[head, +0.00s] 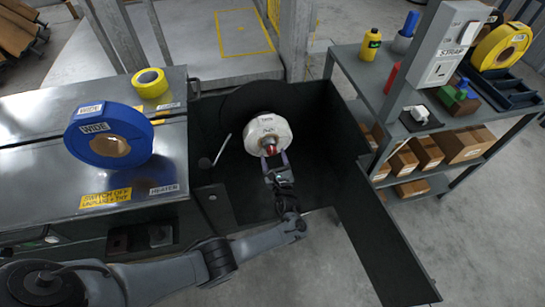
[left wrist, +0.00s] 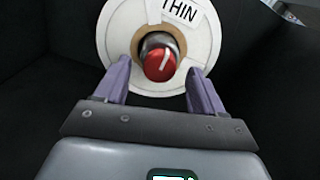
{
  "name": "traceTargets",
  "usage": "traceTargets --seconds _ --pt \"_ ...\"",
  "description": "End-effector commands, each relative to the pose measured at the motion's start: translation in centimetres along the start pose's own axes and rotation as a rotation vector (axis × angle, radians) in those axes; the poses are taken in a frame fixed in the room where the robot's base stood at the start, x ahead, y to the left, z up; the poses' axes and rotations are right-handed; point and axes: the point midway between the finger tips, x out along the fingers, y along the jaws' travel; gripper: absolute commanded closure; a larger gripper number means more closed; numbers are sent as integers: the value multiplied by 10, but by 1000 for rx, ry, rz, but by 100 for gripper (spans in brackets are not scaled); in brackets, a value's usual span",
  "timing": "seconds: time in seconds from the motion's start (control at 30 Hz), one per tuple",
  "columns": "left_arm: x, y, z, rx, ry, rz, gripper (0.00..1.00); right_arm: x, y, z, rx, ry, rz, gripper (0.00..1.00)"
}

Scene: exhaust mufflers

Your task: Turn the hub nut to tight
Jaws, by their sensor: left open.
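The hub nut (left wrist: 160,64) is a red knob with a white line on its face, at the centre of a white roll (left wrist: 118,35) labelled THIN. In the head view the nut (head: 270,149) shows small and red on the front of the white roll (head: 268,128). My left gripper (head: 273,158) is open, its two purple fingers spread below and to either side of the nut. In the left wrist view the fingers (left wrist: 161,75) stand apart with the nut between them in the picture; no contact shows. My right gripper is not in view.
A dark box-like enclosure (head: 215,120) surrounds the roll, with a lever (head: 221,150) left of it. A bench with a blue roll (head: 108,135) and a yellow roll (head: 150,83) stands left. A shelf unit (head: 400,130) with boxes and a yellow bottle (head: 370,44) stands right.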

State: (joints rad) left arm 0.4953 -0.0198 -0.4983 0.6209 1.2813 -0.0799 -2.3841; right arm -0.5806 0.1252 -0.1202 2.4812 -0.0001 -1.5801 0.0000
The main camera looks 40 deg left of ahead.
Motion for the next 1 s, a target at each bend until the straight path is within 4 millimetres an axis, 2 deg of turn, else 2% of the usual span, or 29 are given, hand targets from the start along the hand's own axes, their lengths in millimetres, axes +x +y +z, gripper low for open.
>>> traceTargets --seconds 0.03,0.2,0.6,0.93,0.97,1.0 --pt "6 0 -2 -1 -2 1 31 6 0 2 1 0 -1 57" --pt "20 0 -1 0 0 1 31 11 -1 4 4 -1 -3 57" --pt "24 0 0 0 1 1 32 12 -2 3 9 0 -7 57" --pt "24 0 0 -1 1 1 83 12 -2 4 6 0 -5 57" --pt "24 0 0 -1 1 1 87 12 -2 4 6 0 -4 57" --pt "24 0 0 0 1 1 87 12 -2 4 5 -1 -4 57"
